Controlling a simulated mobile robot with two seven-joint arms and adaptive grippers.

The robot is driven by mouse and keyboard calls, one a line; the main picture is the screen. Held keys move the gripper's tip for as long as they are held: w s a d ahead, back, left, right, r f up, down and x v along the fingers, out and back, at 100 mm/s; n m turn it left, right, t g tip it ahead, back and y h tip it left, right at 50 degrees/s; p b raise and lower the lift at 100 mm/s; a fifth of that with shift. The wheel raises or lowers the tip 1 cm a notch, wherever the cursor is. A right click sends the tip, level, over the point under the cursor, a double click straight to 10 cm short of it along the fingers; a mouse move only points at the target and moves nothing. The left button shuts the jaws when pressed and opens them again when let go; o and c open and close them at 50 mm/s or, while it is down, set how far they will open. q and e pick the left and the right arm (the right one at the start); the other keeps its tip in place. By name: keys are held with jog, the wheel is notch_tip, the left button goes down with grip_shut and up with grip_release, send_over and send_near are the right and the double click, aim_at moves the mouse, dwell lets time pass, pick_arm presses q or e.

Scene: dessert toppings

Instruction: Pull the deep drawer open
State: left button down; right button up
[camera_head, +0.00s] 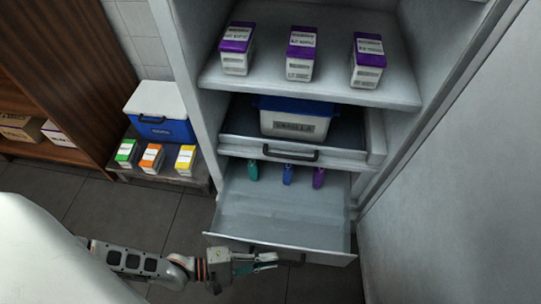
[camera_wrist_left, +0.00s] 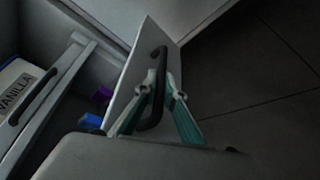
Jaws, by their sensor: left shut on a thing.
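The deep drawer (camera_head: 285,212) is the lowest one in the grey cabinet, and it stands pulled far out in the head view. Its front panel (camera_wrist_left: 136,82) shows in the left wrist view, with a dark bar handle (camera_wrist_left: 158,68) on it. My left gripper (camera_head: 276,262) is at the handle, in front of the panel. In the left wrist view its two teal fingers (camera_wrist_left: 160,92) stand on either side of the handle and are shut on it. A green, a blue and a purple item lie at the back of the drawer. My right gripper is not in view.
Above is a shallower drawer (camera_head: 290,154) holding a blue-lidded vanilla tub (camera_head: 296,118). Purple-lidded cartons (camera_head: 302,53) stand on the shelf above. A blue cooler (camera_head: 160,112) and small cartons are on a low stand at left. A grey panel (camera_head: 450,160) rises close at right.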

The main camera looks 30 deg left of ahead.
pick_arm(q)
jog(key=shift+s+d, duration=0.15)
jog(key=shift+s, duration=0.4)
jog(key=shift+s+d, duration=0.15)
jog(key=shift+s, duration=0.4)
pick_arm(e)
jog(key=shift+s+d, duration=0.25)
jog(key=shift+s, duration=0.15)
pick_arm(q)
jog(key=c, duration=2.4)
grip_release()
jog(key=shift+r, duration=0.1)
notch_tip(320, 180, up, 10)
jog(key=shift+f, duration=0.1)
